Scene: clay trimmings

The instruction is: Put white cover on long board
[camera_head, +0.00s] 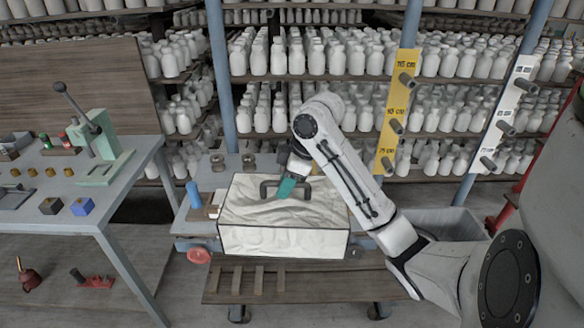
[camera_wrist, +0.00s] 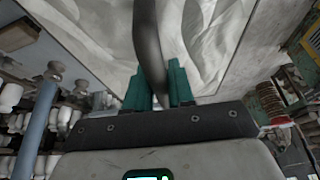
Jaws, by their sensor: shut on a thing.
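The white cover (camera_head: 285,240) is a pale, crumpled-looking box shape with a dark arched handle (camera_head: 265,190) on top. My gripper (camera_head: 287,187) has green fingers and is shut on that handle. In the wrist view, the fingers of my gripper (camera_wrist: 159,80) stand on either side of the dark handle (camera_wrist: 147,40), with the white cover (camera_wrist: 215,35) beyond. The long board (camera_head: 285,292) is a low brown wooden surface with thin cross strips, in front of and below the cover. I cannot tell whether the cover touches anything beneath it.
A grey bench (camera_head: 120,190) with a green press (camera_head: 100,145) and small blocks stands at left. A blue cylinder (camera_head: 193,195) stands just left of the cover. A grey bin (camera_head: 440,225) is at right. Shelves of white bottles (camera_head: 300,60) fill the back.

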